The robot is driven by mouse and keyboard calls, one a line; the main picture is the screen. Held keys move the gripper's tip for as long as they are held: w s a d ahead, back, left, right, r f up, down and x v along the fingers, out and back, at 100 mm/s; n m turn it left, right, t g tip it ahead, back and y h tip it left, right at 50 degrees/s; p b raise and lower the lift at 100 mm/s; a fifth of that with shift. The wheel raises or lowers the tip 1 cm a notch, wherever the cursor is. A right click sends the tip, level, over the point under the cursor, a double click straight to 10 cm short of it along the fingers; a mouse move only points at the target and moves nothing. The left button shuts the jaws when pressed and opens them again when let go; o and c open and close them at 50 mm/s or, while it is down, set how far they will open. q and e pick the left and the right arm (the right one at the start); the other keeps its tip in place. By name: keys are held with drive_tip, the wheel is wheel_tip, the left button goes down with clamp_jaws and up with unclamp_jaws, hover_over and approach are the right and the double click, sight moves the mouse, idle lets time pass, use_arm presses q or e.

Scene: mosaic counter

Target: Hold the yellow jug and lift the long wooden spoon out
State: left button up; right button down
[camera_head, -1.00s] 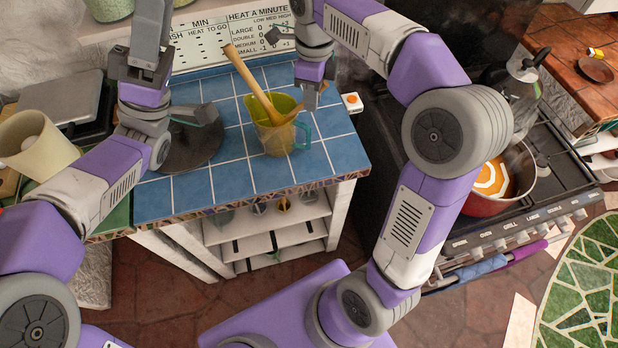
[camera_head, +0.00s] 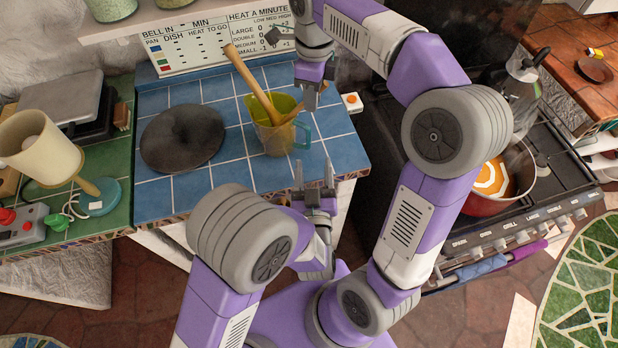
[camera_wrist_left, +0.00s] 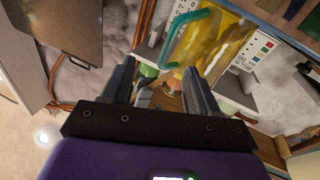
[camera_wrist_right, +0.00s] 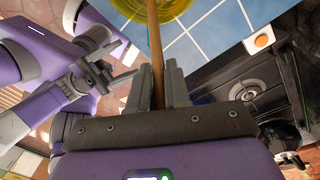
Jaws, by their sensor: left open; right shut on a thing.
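The yellow see-through jug (camera_head: 270,138) stands on the blue tiles, its teal handle (camera_head: 303,136) towards the lower right. A long wooden spoon handle (camera_head: 250,82) rises from it to the upper left. A second wooden handle (camera_head: 292,116) leans right, its full length unclear. My right gripper (camera_head: 311,98) is shut on this right-leaning handle, which runs between its fingers in the right wrist view (camera_wrist_right: 155,45). My left gripper (camera_head: 314,172) is open and empty at the counter's front edge, below the jug. The left wrist view shows the teal handle (camera_wrist_left: 185,38) beyond its fingers.
A dark round disc (camera_head: 183,138) lies left of the jug. The stove with a red pot (camera_head: 490,195) is at the right. Blue tiles around the jug are mostly clear.

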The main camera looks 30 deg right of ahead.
sight(306, 147)
use_arm(q)
drive_tip(key=f, duration=0.1)
drive_tip(key=a+f+y, duration=0.1)
drive_tip(key=shift+f+m+g, duration=0.3)
drive_tip(key=shift+f+m, duration=0.1)
drive_tip(key=shift+w+f, duration=0.15)
drive_tip(key=shift+x, duration=3.5)
drive_tip(key=shift+a+f, duration=0.1)
drive_tip(key=shift+a, duration=0.05)
clamp_jaws()
drive_tip(key=shift+c, duration=0.4)
unclamp_jaws()
